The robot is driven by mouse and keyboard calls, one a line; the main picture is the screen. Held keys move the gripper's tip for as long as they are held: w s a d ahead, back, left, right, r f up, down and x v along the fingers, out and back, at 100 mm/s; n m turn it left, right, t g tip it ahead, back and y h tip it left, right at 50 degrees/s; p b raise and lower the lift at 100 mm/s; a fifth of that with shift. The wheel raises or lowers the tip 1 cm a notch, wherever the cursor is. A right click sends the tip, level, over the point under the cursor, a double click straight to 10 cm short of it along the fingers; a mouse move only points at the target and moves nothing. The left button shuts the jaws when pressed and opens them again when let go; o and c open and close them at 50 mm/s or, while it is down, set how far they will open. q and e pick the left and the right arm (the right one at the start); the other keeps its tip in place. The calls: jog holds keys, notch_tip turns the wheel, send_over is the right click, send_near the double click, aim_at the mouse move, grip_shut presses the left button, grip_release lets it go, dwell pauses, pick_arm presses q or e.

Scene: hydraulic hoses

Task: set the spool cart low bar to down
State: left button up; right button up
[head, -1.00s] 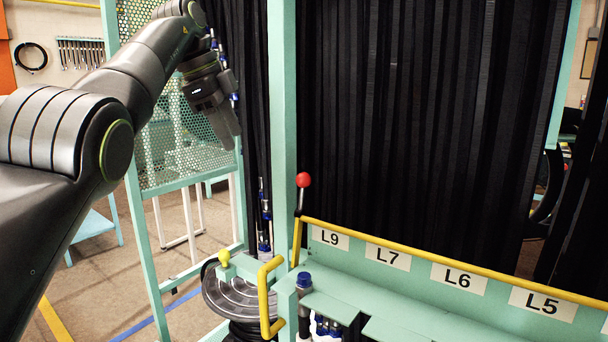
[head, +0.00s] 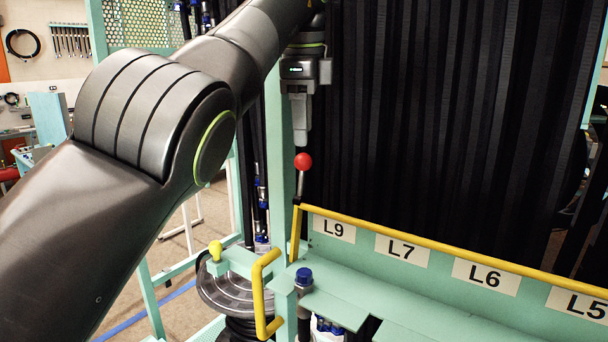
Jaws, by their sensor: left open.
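The spool cart is a pale green frame with a yellow low bar (head: 420,241) along the edge above its label plates. At the bar's left end a short lever with a red ball knob (head: 303,161) stands nearly upright. My left gripper (head: 301,138) points down just above the red knob in the picture. I see it edge-on, so the gap between its fingers does not show; it is open and holds nothing visible. Whether it touches the knob is hard to tell. My right gripper is not in view.
A green post (head: 281,160) stands beside the gripper. Black hanging hoses (head: 420,120) fill the space behind the bar. A yellow bent handle (head: 257,290), a yellow knob (head: 215,249) and a blue-capped fitting (head: 304,277) are at the lower left.

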aim_at(303, 154)
pick_arm(q)
jog(key=f+b, duration=0.1)
jog(key=f, duration=0.1)
jog(key=f+b, duration=0.1)
jog(key=f, duration=0.1)
jog(key=w+f+b, duration=0.1)
jog(key=f, duration=0.1)
jog(key=shift+b, duration=0.3)
jog(key=shift+w+f+b, duration=0.2)
jog(key=shift+f+b, duration=0.25)
jog(key=shift+f, duration=0.25)
jog(key=shift+r, duration=0.1)
jog(key=shift+c, duration=1.2)
grip_shut()
